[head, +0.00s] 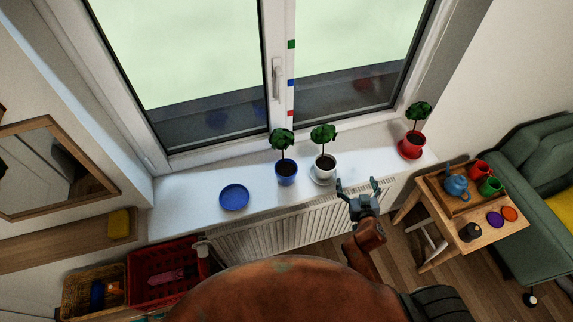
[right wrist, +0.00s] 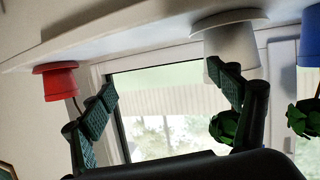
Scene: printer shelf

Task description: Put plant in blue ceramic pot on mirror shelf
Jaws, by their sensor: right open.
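The plant in the blue ceramic pot (head: 286,175) stands upright on the white windowsill, left of the plant in the white pot (head: 325,169). An empty blue saucer (head: 234,197) lies to its left. The mirror shelf (head: 70,246) is a wooden ledge below the framed mirror (head: 50,168) at the left. My right gripper (head: 358,186) is open and empty at the sill's front edge, right of the white pot and apart from the blue one. In the right wrist view, which appears upside down, the blue pot (right wrist: 309,42) is partly cut off at the right edge. My left gripper is not visible.
A yellow object (head: 119,224) sits on the shelf's right end; its middle looks clear. A red-potted plant (head: 411,146) stands at the sill's right. A red crate (head: 135,287) and wicker basket (head: 72,292) are below the shelf. A side table (head: 482,245) holds cups and a teapot.

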